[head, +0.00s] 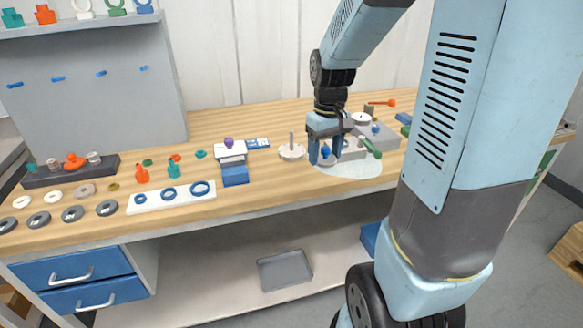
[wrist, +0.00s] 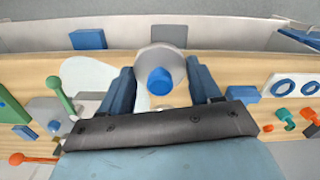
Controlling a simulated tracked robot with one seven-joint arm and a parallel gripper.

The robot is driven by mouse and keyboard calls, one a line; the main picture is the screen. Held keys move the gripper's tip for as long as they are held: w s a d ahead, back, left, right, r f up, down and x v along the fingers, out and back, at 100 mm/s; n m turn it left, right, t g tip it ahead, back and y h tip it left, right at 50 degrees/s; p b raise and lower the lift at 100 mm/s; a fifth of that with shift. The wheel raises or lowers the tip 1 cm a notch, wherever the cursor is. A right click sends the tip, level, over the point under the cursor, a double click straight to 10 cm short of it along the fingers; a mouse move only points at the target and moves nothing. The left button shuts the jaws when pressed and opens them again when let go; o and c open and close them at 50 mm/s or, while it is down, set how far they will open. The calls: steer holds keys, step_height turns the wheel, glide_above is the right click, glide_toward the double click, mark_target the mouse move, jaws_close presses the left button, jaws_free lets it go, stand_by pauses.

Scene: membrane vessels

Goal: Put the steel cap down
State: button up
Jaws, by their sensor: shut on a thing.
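The steel cap (wrist: 148,62) is a grey round disc with a blue knob (wrist: 160,81) on top, seen in the wrist view between my two blue fingers. My gripper (wrist: 160,72) is shut on it. In the head view my gripper (head: 325,152) is low over the bench, above the left part of a pale rounded mat (head: 350,172). The knob shows between the fingers there, and the rest of the cap is mostly hidden. I cannot tell whether the cap touches the surface below.
A grey block fixture (head: 386,133) with a green-handled lever (head: 370,147) stands close to the right of my gripper. A white disc with an upright pin (head: 291,151) is to its left. A blue block (head: 235,175) and a white ring board (head: 150,199) lie farther left.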

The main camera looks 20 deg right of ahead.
steer(key=w+a+f, duration=0.2)
steer(key=w+f, duration=0.2)
steer(key=w, duration=0.5)
glide_above(297, 174)
steer(key=f, duration=0.5)
steer(key=shift+s+d, duration=0.1)
steer(key=shift+s, duration=0.1)
steer(key=shift+w+f, duration=0.25)
steer(key=shift+f, duration=1.65)
steer(key=shift+f, duration=0.1)
steer(key=o, duration=1.2)
